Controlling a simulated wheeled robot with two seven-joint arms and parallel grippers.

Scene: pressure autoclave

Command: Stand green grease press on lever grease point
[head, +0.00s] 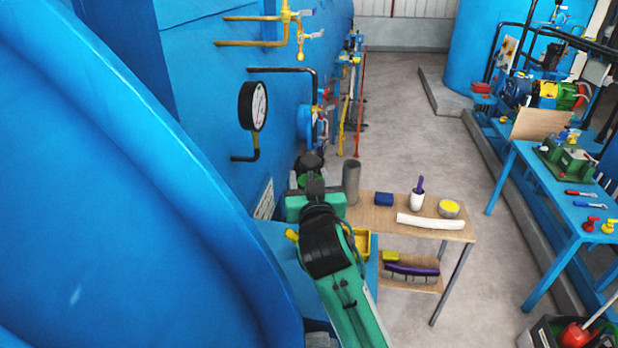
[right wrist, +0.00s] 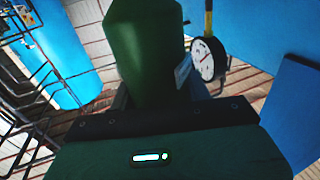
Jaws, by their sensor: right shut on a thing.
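The green grease press (right wrist: 145,55) shows in the right wrist view as a dark green, rounded body rising from between the jaws. My right gripper (right wrist: 150,105) is shut on it. In the head view my right gripper (head: 311,182) is beside the blue autoclave wall, beyond the blue ledge; its own wrist hides most of the press. I cannot make out the lever grease point in either view. I cannot tell whether the press touches anything. My left gripper is not in view.
A pressure gauge (head: 253,106) sticks out from the autoclave wall near my right gripper. The large blue door (head: 120,200) fills the left. The aisle floor is clear.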

